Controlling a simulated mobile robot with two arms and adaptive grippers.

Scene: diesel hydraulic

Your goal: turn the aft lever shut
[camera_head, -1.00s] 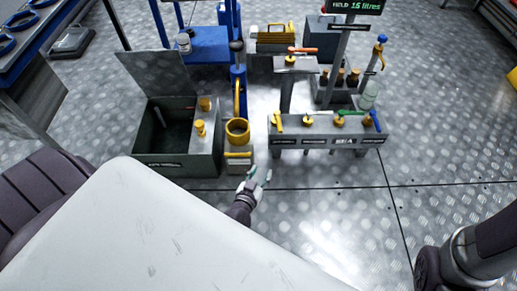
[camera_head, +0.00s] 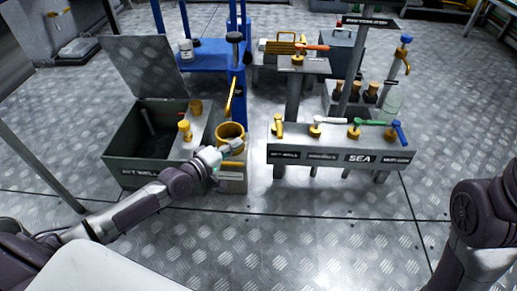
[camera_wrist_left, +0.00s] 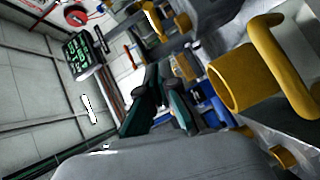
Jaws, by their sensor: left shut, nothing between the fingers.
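A grey valve bench (camera_head: 340,153) stands right of centre with several coloured levers: yellow (camera_head: 278,125), white (camera_head: 330,120), green (camera_head: 371,122) and blue (camera_head: 400,132). The leftmost front label seems to end in "WELL" and another reads "SEA". I cannot tell which lever is the aft one. My left gripper (camera_head: 228,150) is shut and empty, beside the yellow cup (camera_head: 232,130) and left of the bench. Its dark green fingers (camera_wrist_left: 160,108) also show in the left wrist view, apart from the cup (camera_wrist_left: 232,88). My right arm shows at the right edge; its gripper is out of frame.
An open dark green bin (camera_head: 125,168) with its lid raised stands left of the cup. A post with an orange-handled lever (camera_head: 312,47) rises behind the bench. A blue stand (camera_head: 205,58) is at the back. The metal floor in front is clear.

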